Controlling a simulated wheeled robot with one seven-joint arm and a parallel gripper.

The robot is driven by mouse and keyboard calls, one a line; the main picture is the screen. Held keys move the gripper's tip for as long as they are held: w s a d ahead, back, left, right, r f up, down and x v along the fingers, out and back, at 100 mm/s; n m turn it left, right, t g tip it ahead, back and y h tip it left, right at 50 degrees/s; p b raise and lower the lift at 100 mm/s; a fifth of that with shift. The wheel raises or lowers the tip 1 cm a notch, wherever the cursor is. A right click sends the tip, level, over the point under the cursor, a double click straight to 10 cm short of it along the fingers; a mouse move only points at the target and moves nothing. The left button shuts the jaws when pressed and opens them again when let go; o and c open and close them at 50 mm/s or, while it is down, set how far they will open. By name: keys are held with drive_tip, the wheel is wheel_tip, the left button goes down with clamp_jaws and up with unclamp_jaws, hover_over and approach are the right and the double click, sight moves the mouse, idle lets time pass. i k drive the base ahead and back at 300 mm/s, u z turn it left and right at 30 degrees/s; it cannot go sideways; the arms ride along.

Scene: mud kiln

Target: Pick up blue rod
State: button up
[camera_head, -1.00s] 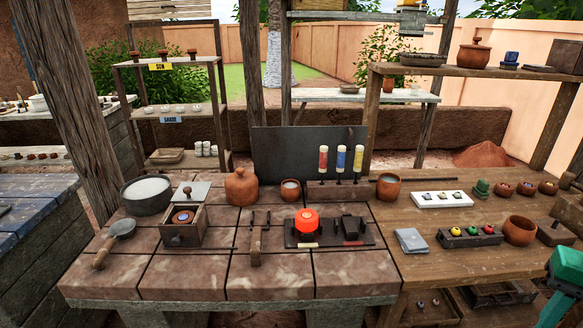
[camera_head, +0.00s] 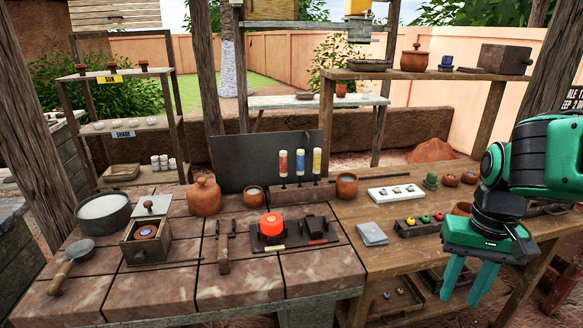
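The blue rod (camera_head: 300,162) stands upright between a red rod (camera_head: 283,163) and a yellow rod (camera_head: 317,161). All three have pale ends and sit on thin dark stems above a dark wooden holder (camera_head: 290,194), in front of a dark upright panel. My gripper (camera_head: 464,289) is at the lower right, pointing down, in front of the wooden table's front edge. Its two green fingers are apart with nothing seen between them. It is well to the right of the blue rod and nearer the camera.
A glowing orange pot (camera_head: 271,224) sits on a dark tray in front of the rods. A clay cup (camera_head: 347,186) stands right of the holder and a clay jar (camera_head: 204,197) to its left. A grey folded cloth (camera_head: 371,234) and a white tray (camera_head: 396,193) lie on the wooden table.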

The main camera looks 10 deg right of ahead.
sight(300, 152)
drive_tip(key=i, duration=0.95)
drive_tip(key=z, duration=0.1)
